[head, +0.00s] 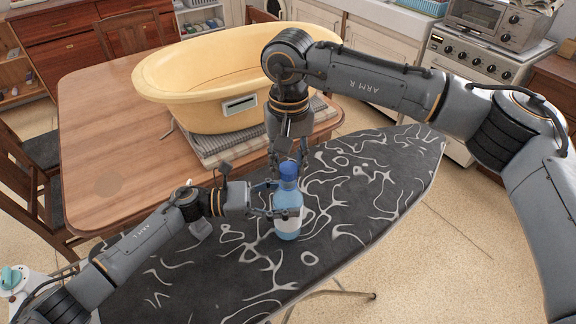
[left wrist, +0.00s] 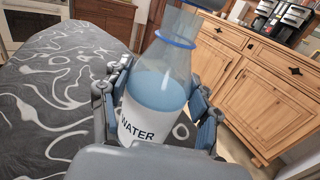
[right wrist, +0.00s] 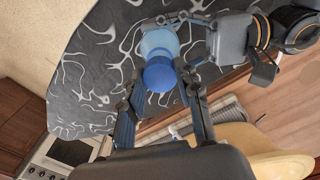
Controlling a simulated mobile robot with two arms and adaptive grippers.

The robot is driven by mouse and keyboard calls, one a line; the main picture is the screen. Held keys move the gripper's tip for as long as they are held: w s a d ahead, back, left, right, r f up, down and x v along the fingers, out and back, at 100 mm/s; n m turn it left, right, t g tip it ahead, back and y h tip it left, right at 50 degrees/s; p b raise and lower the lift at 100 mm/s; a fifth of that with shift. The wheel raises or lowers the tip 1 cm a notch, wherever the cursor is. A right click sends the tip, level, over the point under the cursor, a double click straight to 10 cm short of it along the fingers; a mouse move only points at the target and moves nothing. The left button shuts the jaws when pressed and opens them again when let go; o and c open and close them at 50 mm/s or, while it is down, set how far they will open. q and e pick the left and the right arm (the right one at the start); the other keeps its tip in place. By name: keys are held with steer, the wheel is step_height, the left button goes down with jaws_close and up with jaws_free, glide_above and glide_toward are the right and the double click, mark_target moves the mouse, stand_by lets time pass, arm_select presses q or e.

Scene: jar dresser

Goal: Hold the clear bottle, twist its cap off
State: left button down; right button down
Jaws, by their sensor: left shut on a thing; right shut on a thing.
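The clear bottle (head: 287,221), with bluish water and a white WATER label, stands upright on the dark patterned board. My left gripper (head: 278,200) is shut around its body from the left; the left wrist view shows the bottle (left wrist: 160,88) between the fingers. The blue cap (head: 288,170) is at the top of the bottle. My right gripper (head: 287,158) comes down from above and is shut on the cap. In the right wrist view the cap (right wrist: 160,75) sits between the fingertips, over the bottle. Whether its thread is loose cannot be told.
The ironing board (head: 375,180) with white swirls has free room right of the bottle. Behind it, a wooden table (head: 95,150) holds a large yellow tub (head: 165,80) on a folded striped cloth (head: 215,145). A chair stands at the left.

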mark_target(288, 168)
steer(key=shift+r, duration=0.1)
steer(key=shift+r, duration=2)
arm_select(q)
steer(key=shift+c, duration=1.3)
jaws_free()
